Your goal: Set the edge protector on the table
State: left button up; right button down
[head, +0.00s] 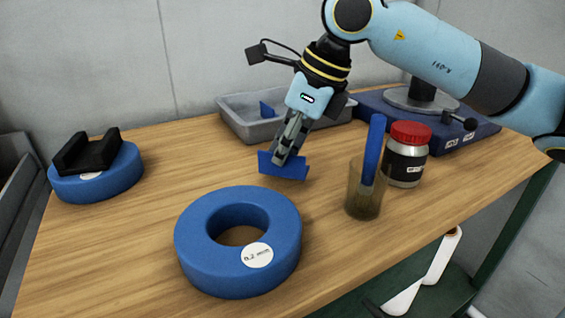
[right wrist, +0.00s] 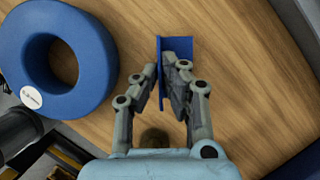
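The edge protector (head: 292,170) is a blue angled piece near the middle of the table (head: 150,240). My right gripper (head: 282,155) points down at it from above, its fingers close together. In the right wrist view, the upright flange of the edge protector (right wrist: 181,47) stands between the fingertips (right wrist: 161,75), which look closed on it. The piece is very near the wood; I cannot tell for sure whether it touches. My left gripper is not in view.
A large blue ring (head: 200,265) lies in front. A grey tray (head: 238,126) with a blue piece (head: 266,109) stands behind. A glass (head: 363,200) with a blue-handled tool and a red-lidded jar (head: 405,165) stand right. A black holder (head: 88,155) sits on another ring (head: 105,185) at left.

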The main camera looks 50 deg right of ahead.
jog(key=shift+f, duration=1.15)
jog(key=shift+f+b, duration=0.15)
jog(key=shift+b, duration=0.2)
jog(key=c, duration=1.5)
grip_release()
